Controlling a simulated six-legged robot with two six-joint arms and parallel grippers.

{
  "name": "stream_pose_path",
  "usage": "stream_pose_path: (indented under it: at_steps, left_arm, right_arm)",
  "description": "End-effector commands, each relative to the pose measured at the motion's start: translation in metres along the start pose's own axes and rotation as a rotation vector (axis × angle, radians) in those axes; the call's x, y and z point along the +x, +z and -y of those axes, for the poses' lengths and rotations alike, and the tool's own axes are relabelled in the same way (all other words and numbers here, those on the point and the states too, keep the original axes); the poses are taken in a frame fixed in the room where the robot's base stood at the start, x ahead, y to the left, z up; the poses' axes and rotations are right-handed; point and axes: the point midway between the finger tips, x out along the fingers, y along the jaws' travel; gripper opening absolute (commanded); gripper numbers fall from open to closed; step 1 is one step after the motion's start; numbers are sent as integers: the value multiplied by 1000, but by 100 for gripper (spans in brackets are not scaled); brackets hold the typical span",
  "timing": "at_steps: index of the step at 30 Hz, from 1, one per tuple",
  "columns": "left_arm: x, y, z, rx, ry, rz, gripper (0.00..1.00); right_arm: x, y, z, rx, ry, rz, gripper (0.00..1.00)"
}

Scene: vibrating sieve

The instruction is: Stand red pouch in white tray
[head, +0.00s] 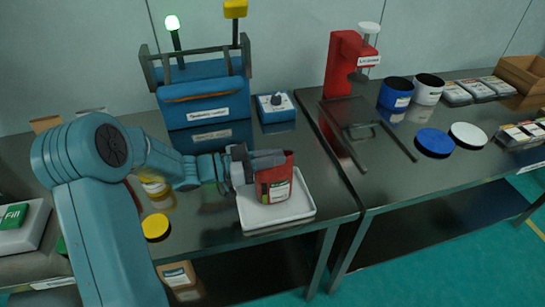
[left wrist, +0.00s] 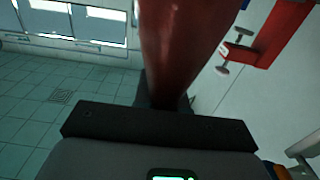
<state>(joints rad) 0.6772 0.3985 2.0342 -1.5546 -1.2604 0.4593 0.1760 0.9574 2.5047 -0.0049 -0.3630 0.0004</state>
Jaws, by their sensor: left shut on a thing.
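The red pouch (head: 274,182) is upright over the white tray (head: 302,208) in the head view, with a pale label on its front. I cannot tell if its base touches the tray floor. My left gripper (head: 262,163) comes from the left and is shut on the pouch near its upper part. In the left wrist view the pouch (left wrist: 188,45) fills the upper middle, close to the camera, and its lower end meets the dark gripper body. My right gripper is not in view.
A red stand (head: 345,62) is at the back right. A yellow lid (head: 156,227) lies left of the tray. The table's front edge is just before the tray.

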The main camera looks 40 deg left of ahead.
Motion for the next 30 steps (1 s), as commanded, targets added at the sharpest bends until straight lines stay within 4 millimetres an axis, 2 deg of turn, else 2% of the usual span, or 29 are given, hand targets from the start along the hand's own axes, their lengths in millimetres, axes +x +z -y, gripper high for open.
stream_pose_path:
  at_steps: [2, 3, 5, 13, 16, 20, 27, 30]
  left_arm:
    - [0, 4, 0, 0, 0, 0, 0]
    - [0, 4, 0, -1, 0, 0, 16]
    - [0, 3, 0, -1, 0, 0, 35]
    - [0, 2, 0, -1, 0, 0, 35]
    - [0, -5, 0, 0, 0, 0, 35]
    - [-23, 0, 1, 0, -5, 1, 35]
    - [-80, 0, 2, 0, -6, 2, 35]
    - [-99, 0, 1, 0, -4, 2, 35]
  right_arm:
    - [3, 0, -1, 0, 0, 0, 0]
    - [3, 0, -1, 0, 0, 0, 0]
    - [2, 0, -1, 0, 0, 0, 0]
    - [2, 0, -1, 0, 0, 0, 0]
    - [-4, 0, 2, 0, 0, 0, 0]
    - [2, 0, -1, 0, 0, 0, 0]
    - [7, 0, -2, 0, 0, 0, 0]
    - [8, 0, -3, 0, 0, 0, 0]
